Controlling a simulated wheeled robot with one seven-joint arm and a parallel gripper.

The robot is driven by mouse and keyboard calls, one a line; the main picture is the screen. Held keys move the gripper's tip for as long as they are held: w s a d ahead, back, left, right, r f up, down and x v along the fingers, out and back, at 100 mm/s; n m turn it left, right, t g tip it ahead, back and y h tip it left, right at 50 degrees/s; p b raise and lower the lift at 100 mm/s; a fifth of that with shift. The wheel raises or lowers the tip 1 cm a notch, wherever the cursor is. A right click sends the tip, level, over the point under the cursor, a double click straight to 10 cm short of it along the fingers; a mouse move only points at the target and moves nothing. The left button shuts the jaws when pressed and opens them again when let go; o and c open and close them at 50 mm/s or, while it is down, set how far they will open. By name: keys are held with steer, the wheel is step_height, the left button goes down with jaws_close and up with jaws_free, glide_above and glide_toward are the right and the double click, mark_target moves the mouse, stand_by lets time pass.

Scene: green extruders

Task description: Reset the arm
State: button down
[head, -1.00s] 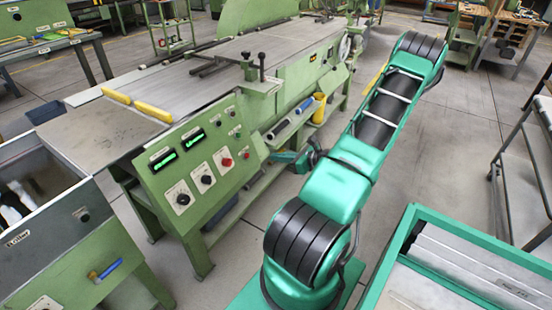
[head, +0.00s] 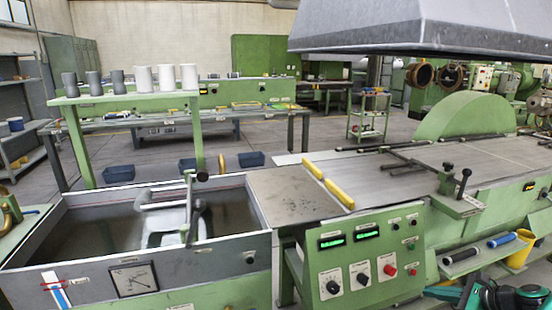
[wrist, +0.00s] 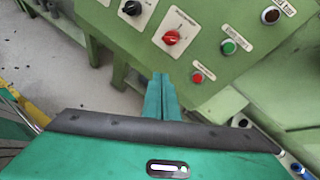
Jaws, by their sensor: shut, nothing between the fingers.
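My gripper shows in the wrist view (wrist: 161,75) as two teal fingers pressed together, with nothing between them. Its fingertips appear in front of a green control panel (wrist: 215,70) with a red knob (wrist: 172,37), a green button (wrist: 229,47) and a small red button (wrist: 197,77). I cannot tell how far the tips are from it. In the head view only the teal and black end of my arm shows at the bottom right corner, beside the machine's panel (head: 345,257). The rest of my arm is out of the head view.
A grey-walled tank (head: 188,257) stands at the left with a pale object (head: 160,220) in it. Several cups stand on a green shelf (head: 130,97). A grey hood (head: 420,28) hangs over the long machine table (head: 400,165). A yellow container (head: 517,250) stands at the right.

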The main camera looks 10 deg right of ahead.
steer(key=s+a+r+n+g+h, duration=0.2)
steer(key=s+a+r+n+g, duration=0.3)
steer(key=s+a+r+n, duration=0.4)
steer(key=s+a+r+n+g+h, duration=0.1)
steer(key=s+a+r+n+g, duration=0.4)
steer(key=s+a+r+n, duration=0.4)
step_height(320, 180, up, 4)
steer(key=n, duration=0.3)
steer(key=shift+s+n+h, duration=0.15)
steer(key=shift+n+h, duration=0.25)
steer(key=shift+w+a+f, duration=0.1)
steer(key=shift+w+f, duration=0.05)
steer(key=shift+w, duration=0.55)
